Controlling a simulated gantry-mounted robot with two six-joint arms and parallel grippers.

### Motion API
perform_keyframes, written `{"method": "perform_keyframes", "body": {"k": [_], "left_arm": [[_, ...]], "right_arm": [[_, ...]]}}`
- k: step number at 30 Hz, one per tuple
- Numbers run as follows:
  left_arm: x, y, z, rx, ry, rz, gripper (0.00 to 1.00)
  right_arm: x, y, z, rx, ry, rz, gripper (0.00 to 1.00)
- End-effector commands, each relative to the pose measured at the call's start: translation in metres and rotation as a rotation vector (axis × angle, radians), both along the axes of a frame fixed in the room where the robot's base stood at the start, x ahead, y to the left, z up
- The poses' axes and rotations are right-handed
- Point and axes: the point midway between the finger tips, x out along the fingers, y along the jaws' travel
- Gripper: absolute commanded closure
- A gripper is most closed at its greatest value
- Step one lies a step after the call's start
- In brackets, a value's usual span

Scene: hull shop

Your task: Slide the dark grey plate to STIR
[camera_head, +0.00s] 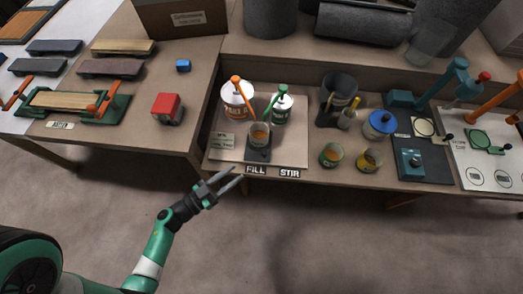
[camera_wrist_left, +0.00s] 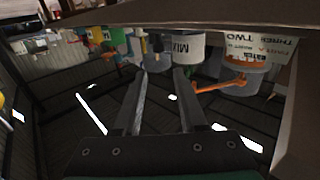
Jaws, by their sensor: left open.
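The dark grey plate (camera_head: 258,156) lies at the front of a light board on the bench, just behind the FILL label (camera_head: 256,169). A clear cup with orange-brown contents (camera_head: 259,134) stands on it. The STIR label (camera_head: 290,173) is to the right of FILL on the bench's front edge. My left gripper (camera_head: 236,175) is open and empty, in front of the bench edge and a little left of FILL. Its two fingers also show apart in the left wrist view (camera_wrist_left: 160,73). The plate cannot be made out there. My right gripper is not in view.
Behind the cup stand an orange-labelled tub (camera_head: 237,101) with an orange pump and a green-labelled bottle (camera_head: 281,106) with a green pump. Small cups (camera_head: 332,154) stand to the right. A red block (camera_head: 167,108) is on the left bench. The board behind STIR is clear.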

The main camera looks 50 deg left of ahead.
Motion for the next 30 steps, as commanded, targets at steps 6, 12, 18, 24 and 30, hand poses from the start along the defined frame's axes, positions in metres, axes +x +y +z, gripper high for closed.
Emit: {"method": "perform_keyframes", "body": {"k": [6,12,18,24,30], "left_arm": [[0.026,-0.002,-0.003,0.005,-0.005,-0.009,0.59],[0.074,-0.003,-0.003,0.006,-0.006,-0.008,0.59],[0.106,-0.002,-0.001,0.004,-0.003,-0.004,0.59],[0.115,-0.002,0.001,0.002,-0.002,-0.001,0.59],[0.115,-0.002,0.001,0.002,-0.002,-0.001,0.64]], "right_arm": [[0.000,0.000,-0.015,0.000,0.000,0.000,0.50],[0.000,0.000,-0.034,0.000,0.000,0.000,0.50],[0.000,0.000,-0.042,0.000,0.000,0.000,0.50],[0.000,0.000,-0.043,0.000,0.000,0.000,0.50],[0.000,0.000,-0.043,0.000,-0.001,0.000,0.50]]}}
